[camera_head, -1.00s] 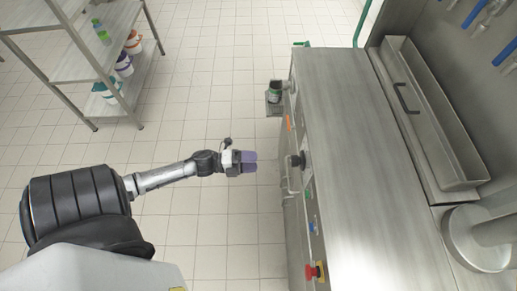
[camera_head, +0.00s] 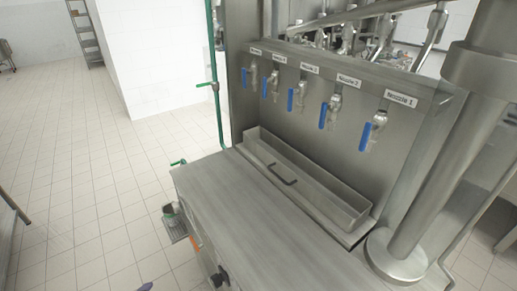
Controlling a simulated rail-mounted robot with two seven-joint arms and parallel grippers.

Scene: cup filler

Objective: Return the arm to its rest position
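A small purple piece at the bottom edge of the head view (camera_head: 146,286) looks like a fingertip of my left gripper, left of the steel machine (camera_head: 235,215). The rest of that arm is out of the picture, so I cannot tell whether the gripper is open or shut. My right gripper is not in view. A dark cup (camera_head: 170,209) sits at a small side holder (camera_head: 178,230) on the left side of the machine.
Several labelled nozzles with blue levers (camera_head: 325,115) line the back panel above a steel trough (camera_head: 330,200) with a dark handle. A thick steel column (camera_head: 425,200) stands at the right. A green pipe (camera_head: 214,90) rises at the machine's far corner. Tiled floor (camera_head: 85,200) at left is clear.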

